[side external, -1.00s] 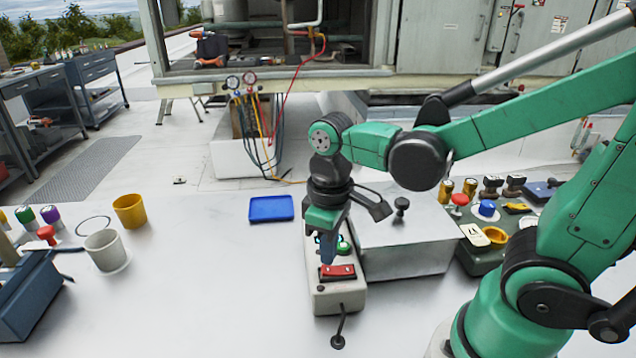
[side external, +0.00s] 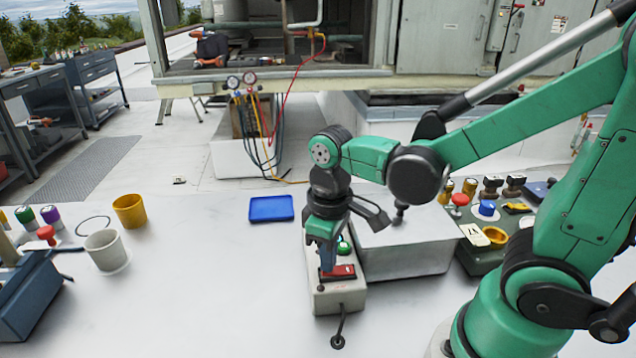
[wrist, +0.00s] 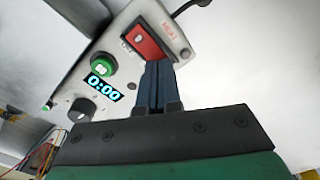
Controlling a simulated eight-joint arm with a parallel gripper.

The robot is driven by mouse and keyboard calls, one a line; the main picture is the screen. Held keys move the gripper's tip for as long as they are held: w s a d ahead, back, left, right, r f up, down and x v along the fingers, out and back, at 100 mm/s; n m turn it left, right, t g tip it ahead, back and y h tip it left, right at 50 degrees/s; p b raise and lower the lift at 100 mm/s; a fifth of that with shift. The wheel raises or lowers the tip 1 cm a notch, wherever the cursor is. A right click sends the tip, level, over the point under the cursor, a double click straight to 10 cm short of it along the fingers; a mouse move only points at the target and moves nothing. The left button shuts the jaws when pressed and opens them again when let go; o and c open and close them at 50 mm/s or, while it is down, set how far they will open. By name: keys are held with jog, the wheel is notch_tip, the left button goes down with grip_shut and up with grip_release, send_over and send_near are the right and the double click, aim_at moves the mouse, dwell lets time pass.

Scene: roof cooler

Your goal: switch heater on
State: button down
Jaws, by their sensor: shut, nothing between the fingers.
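The heater's control box (side external: 338,297) is white and stands at the left of a metal box. Its red rocker switch (side external: 338,271) is on the top panel; in the wrist view the red switch (wrist: 148,36) is marked HEAT. The same panel carries a green button (wrist: 103,64), a display (wrist: 104,88) reading 0:00 and a black knob (wrist: 82,110). My gripper (side external: 327,269) is shut and empty, pointing down at the red switch. In the wrist view its fingertips (wrist: 158,66) are at the edge of the switch; I cannot tell whether they touch it.
The metal box (side external: 408,244) with a black knob stands right of the control box. A blue tray (side external: 271,208), a yellow cup (side external: 130,211) and a white cup (side external: 105,250) are on the left. A green console (side external: 482,257) is at the right.

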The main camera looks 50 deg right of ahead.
jog(key=shift+f, duration=0.25)
jog(key=shift+r, duration=3.5)
jog(key=m+t, duration=0.1)
jog(key=t, duration=0.1)
jog(key=w+d+m+t, duration=0.1)
jog(key=t, duration=0.1)
jog(key=w+m+t, duration=0.1)
jog(key=t, duration=0.2)
jog(key=shift+w+d+f, duration=0.2)
jog(key=shift+d, duration=0.1)
